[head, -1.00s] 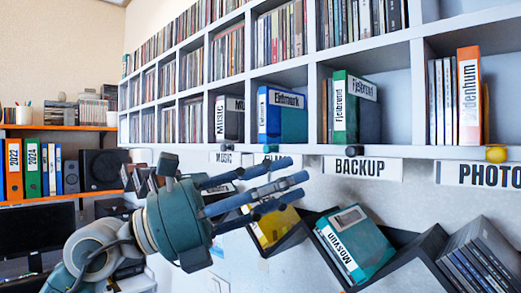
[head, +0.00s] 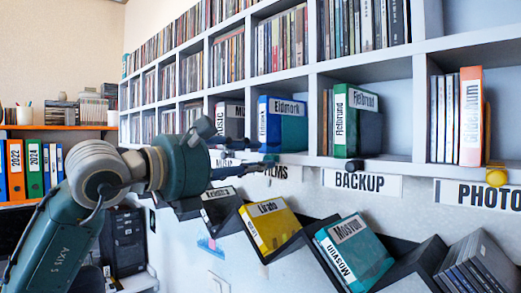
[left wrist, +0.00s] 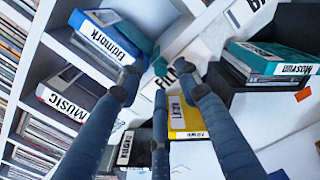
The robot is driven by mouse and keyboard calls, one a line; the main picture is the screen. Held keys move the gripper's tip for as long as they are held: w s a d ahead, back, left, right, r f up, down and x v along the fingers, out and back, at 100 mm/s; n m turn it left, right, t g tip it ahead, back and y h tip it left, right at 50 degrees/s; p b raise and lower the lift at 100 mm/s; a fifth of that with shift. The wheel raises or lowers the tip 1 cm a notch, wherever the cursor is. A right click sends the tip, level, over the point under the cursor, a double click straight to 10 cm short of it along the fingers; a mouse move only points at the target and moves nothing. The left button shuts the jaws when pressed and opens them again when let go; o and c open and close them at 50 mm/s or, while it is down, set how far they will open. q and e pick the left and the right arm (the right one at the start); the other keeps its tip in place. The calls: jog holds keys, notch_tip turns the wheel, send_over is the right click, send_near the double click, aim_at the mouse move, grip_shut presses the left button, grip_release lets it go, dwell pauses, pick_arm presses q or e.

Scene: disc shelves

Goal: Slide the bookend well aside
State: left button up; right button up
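A teal knob (head: 269,158) sits at the front edge of the shelf below the blue Eidmork binder (head: 285,122). In the left wrist view the teal knob (left wrist: 159,64) joins a teal piece beside that binder; it looks like the bookend, though most of it is hidden. My left gripper (head: 258,152) reaches to the shelf edge there. Its fingers are spread apart in the left wrist view (left wrist: 160,80), with the teal knob just beyond and between the tips. I cannot tell whether any finger touches it. My right gripper is not in view.
Similar knobs, black (head: 354,165) and yellow (head: 495,174), stand farther right on the shelf edge. A green binder (head: 341,115) is in the neighbouring compartment. Below, a sloped rack holds a yellow binder (head: 270,227) and a teal one (head: 352,250).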

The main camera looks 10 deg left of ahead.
pick_arm(q)
jog(key=shift+p+x, duration=0.3)
jog(key=shift+x, duration=0.9)
grip_shut()
